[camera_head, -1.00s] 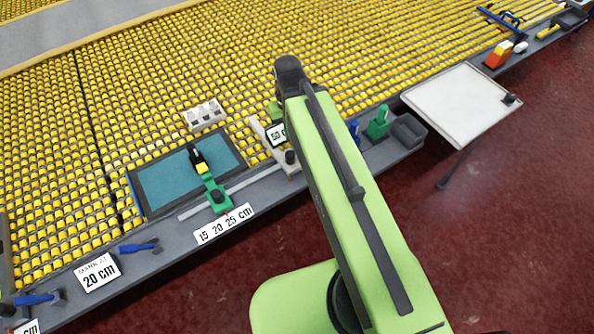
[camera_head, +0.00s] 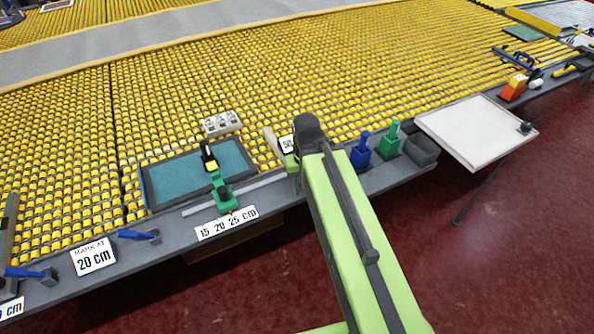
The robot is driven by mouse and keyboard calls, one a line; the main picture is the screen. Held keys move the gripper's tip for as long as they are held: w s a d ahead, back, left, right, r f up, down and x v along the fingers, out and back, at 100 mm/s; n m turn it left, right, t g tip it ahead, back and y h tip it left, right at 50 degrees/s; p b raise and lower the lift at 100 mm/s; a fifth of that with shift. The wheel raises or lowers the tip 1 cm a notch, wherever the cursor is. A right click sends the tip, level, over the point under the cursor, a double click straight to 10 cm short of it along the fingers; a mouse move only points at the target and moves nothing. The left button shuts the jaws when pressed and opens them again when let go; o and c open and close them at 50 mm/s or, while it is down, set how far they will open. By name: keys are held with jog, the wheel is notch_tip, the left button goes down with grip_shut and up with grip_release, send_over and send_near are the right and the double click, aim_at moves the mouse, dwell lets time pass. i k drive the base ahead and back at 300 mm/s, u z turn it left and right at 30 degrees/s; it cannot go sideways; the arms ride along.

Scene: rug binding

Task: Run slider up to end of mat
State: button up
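A teal mat (camera_head: 190,178) with a dark border lies on the yellow roller bed at the front edge. A green slider (camera_head: 224,198) with a black and yellow upper part (camera_head: 209,157) sits on a grey rail over the mat's right part. A white label reading 15 20 25 cm (camera_head: 227,222) is in front of it. My green arm reaches in from the bottom, right of the slider. Its dark end (camera_head: 309,132) is over the front edge, apart from the slider. My gripper's fingers are hidden behind the arm's end.
A white block with several round tops (camera_head: 221,123) stands behind the mat. Blue (camera_head: 361,151) and green (camera_head: 390,140) handled blocks and a dark bin (camera_head: 421,150) stand right of my arm. A white side table (camera_head: 477,130) juts out at the right. Blue tools (camera_head: 138,234) lie on the left ledge.

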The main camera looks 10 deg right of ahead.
aim_at(283, 146)
jog(key=k, duration=1.25)
jog(key=u, duration=0.35)
jog(key=i, duration=0.6)
jog(key=u, duration=0.6)
jog(key=i, duration=1.3)
jog(key=z, duration=0.35)
